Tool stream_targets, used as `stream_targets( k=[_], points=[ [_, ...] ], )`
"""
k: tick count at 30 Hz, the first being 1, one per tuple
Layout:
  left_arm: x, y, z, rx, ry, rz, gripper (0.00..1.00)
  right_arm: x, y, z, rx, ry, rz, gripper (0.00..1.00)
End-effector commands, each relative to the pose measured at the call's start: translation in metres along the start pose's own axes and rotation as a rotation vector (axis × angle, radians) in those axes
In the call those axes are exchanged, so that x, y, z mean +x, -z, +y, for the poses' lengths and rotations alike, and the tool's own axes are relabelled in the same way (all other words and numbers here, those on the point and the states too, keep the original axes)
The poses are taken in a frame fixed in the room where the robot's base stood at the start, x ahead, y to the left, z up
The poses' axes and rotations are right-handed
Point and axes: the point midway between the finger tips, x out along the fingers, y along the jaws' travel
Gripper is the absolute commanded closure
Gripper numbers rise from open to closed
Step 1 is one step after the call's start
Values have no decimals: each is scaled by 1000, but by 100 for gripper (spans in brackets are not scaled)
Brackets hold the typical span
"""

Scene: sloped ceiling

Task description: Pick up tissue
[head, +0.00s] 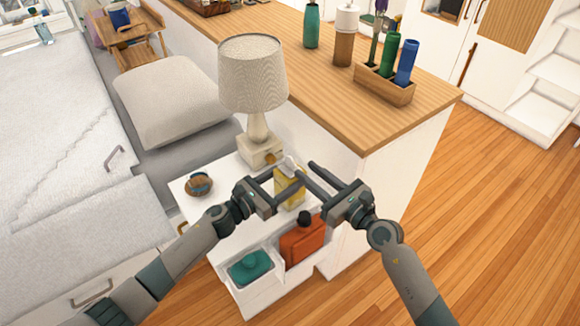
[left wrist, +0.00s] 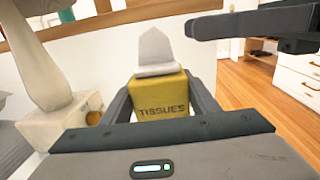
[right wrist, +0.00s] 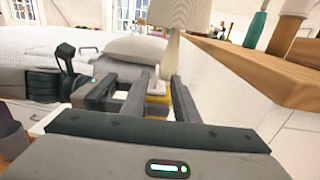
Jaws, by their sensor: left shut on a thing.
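The yellow tissue box (head: 289,191), with a white tissue standing up from its top, is above the right part of the white nightstand (head: 228,222). My left gripper (head: 288,186) is shut on it, one finger on each side. The left wrist view shows the box (left wrist: 162,103) upright between the fingers, with "TISSUES" on its face. Whether its base touches the nightstand is hard to tell. My right gripper (head: 312,177) is open beside the box on the right; its fingers are apart in the right wrist view (right wrist: 158,88), with yellow beyond them.
A lamp (head: 253,85) stands close behind the box, and a small round brown object (head: 198,184) lies at left. An open drawer below holds a teal item (head: 249,266) and an orange bottle (head: 303,241). A wooden-topped counter (head: 330,108) borders the right.

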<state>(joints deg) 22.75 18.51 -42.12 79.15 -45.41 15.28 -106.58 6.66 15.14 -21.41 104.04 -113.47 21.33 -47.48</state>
Motion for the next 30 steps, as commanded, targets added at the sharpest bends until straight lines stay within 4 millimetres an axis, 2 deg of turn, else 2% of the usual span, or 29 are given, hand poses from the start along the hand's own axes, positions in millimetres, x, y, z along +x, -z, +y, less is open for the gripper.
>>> stream_targets(
  k=[9, 12, 25, 30],
  points=[
    [0, 0, 0, 0, 0, -1, 72, 45, -1, 1, 1, -1, -2, 73],
    [0, 0, 0, 0, 0, 0, 72, 54, 0, 0, 0, -1, 0, 73],
    [0, 0, 0, 0, 0, 0, 72, 59, 0, 1, 0, -1, 0, 73],
    [0, 0, 0, 0, 0, 0, 72, 71, 1, 3, 1, -2, -1, 73]
  ],
)
